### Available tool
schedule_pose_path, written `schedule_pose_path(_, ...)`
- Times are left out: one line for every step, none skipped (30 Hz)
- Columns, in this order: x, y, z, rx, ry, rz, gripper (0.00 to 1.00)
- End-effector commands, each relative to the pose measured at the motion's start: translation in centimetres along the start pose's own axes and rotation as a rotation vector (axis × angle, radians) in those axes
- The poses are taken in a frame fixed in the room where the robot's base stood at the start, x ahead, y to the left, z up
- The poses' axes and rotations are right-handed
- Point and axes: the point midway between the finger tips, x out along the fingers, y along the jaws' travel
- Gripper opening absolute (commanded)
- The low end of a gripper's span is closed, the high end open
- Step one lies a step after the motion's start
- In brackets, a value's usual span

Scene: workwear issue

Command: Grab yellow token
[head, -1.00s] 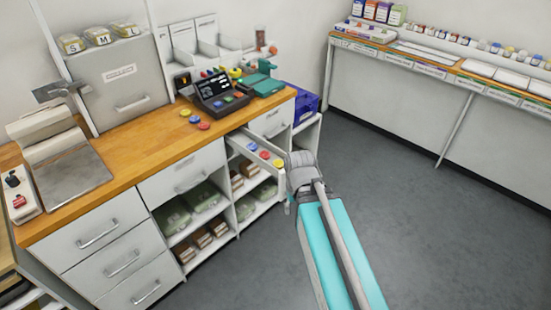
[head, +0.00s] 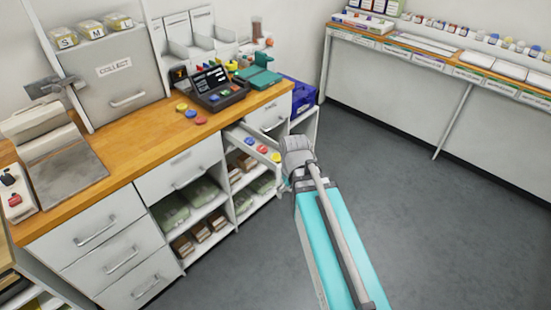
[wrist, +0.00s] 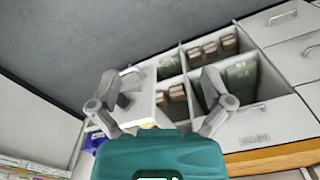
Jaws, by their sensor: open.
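A yellow token (head: 275,157) lies in the open shallow drawer (head: 240,136), at its front end. A red token (head: 262,149) and a blue token (head: 249,141) lie in a row behind it. Another yellow token (head: 181,107) lies on the wooden worktop with a blue and a red one. My gripper (wrist: 160,94) is open, its two fingers spread apart. In the head view my wrist is just right of the drawer's front end and the fingertips are hard to make out.
The wooden worktop (head: 130,157) carries a black terminal (head: 218,90) and a teal device (head: 259,77). Shelves with packed goods (head: 200,228) are below the drawer. A blue crate (head: 299,92) stands behind. The grey floor (head: 410,190) on the right is clear.

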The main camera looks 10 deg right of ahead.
Motion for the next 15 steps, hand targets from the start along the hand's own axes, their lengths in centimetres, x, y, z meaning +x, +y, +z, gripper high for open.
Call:
schedule_pose_path(-0.3,0.2,-1.2,-0.055,0.004,0.002,1.0)
schedule_pose_path(-0.4,0.3,-1.7,-0.094,0.007,0.003,1.0)
schedule_pose_path(-0.6,0.5,-2.5,-0.15,0.011,0.005,1.0)
schedule_pose_path(-0.7,0.6,-3.0,-0.194,0.015,0.007,1.0)
schedule_pose_path(-0.8,0.7,-3.6,-0.24,0.018,0.009,1.0)
schedule_pose_path(-0.9,0.9,-4.5,-0.301,0.023,0.012,1.0)
schedule_pose_path(-1.1,1.0,-5.0,-0.347,0.026,0.014,1.0)
schedule_pose_path(-1.2,1.1,-5.7,-0.395,0.029,0.017,1.0)
schedule_pose_path(-1.3,1.2,-6.4,-0.458,0.033,0.02,1.0)
schedule_pose_path(-1.4,1.4,-7.0,-0.504,0.035,0.023,1.0)
schedule_pose_path(-1.5,1.5,-7.6,-0.552,0.038,0.026,1.0)
schedule_pose_path(-1.7,1.6,-8.4,-0.615,0.042,0.031,1.0)
schedule_pose_path(-1.8,1.7,-9.0,-0.661,0.045,0.035,1.0)
schedule_pose_path(-1.9,1.8,-9.6,-0.709,0.048,0.038,1.0)
schedule_pose_path(-2.0,2.0,-10.4,-0.772,0.05,0.043,1.0)
